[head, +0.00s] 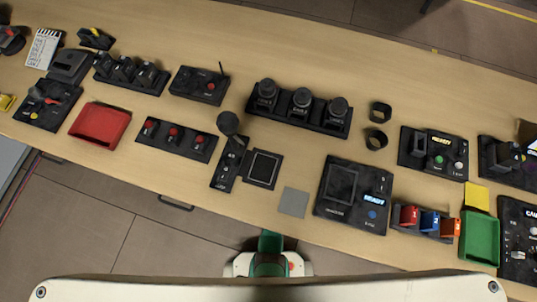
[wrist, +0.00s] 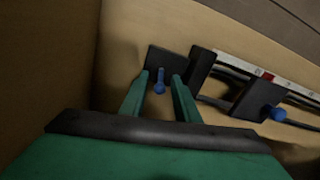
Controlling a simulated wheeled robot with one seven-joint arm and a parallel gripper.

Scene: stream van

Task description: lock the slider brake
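In the wrist view, a slider with dark rails (wrist: 235,101) and a pale marked strip runs off to the right. A small blue lever (wrist: 159,87) stands at a black end block (wrist: 163,63). A second blue knob (wrist: 278,114) sits on a black carriage (wrist: 258,97) farther right. My gripper (wrist: 160,76) has two green fingers, spread apart. The blue lever shows in the gap between them, and I see clear space on both sides of it. I cannot tell how deep the fingertips reach. The slider is not recognizable in the head view.
A brown upright surface (wrist: 50,70) stands close on the left in the wrist view. In the head view, a long wooden desk (head: 300,55) holds several black control boxes, a red tray (head: 100,125) and a green tray (head: 480,238).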

